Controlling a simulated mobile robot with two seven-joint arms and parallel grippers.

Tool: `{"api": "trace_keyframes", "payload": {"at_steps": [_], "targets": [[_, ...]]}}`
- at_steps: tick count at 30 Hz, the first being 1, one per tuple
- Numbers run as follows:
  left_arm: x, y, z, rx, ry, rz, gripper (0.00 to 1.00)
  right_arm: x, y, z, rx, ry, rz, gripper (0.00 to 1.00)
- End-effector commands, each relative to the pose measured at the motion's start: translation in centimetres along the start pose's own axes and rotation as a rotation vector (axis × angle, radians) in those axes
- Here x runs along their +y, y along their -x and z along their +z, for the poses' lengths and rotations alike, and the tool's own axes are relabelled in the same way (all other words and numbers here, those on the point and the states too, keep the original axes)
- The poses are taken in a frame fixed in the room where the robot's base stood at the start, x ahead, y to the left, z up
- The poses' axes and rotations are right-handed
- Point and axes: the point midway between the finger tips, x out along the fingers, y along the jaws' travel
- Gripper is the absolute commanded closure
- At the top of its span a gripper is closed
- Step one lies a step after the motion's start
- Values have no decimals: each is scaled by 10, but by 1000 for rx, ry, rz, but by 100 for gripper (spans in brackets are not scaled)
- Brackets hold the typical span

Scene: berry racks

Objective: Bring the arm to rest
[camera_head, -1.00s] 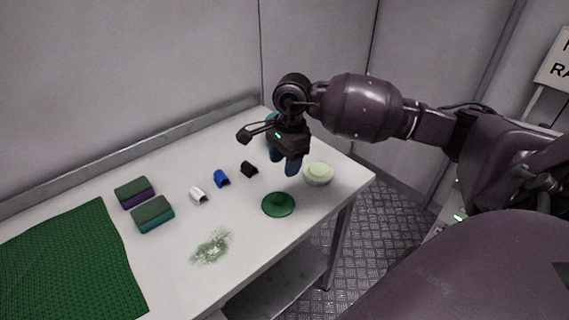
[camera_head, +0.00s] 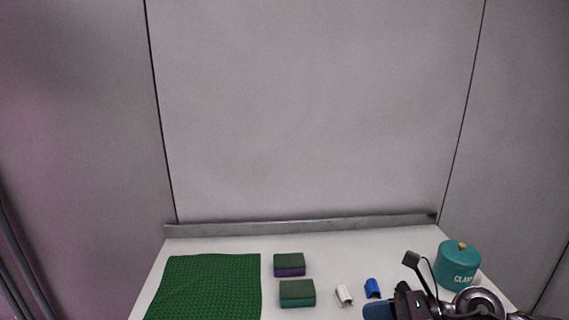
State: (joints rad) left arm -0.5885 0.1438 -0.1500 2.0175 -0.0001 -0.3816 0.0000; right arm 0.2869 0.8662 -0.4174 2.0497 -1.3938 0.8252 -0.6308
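My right gripper (camera_head: 378,311) shows at the bottom edge of the head view, right of centre, over the near part of the table (camera_head: 340,245). Part of its black body and one blue finger show. The rest is cut off by the frame, so I cannot tell whether it is open or shut. My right arm comes in from the lower right corner. My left arm and gripper are not in view.
A teal lidded jar (camera_head: 458,266) stands at the table's right, just beyond my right wrist. A blue clip (camera_head: 372,288), a white clip (camera_head: 344,295), a purple-green sponge (camera_head: 289,265), a teal-green sponge (camera_head: 297,293) and a green mat (camera_head: 207,287) lie leftward.

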Motion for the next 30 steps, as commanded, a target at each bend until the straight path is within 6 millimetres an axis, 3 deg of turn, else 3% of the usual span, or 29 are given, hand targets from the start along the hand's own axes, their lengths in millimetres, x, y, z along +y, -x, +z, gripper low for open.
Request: {"api": "trace_keyframes", "payload": {"at_steps": [3,8,14,20,25,30], "targets": [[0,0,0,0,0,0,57,13,-5,21,-264,-194,-14,49],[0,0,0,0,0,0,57,14,6,43,-596,-482,-54,49],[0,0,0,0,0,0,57,0,39,42,-979,-883,-136,49],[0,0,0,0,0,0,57,-16,76,3,-1322,-1314,-256,49],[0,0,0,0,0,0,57,-17,101,-54,-1576,-1692,-394,49],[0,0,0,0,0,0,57,3,114,-122,-1788,-2077,-572,49]]}}
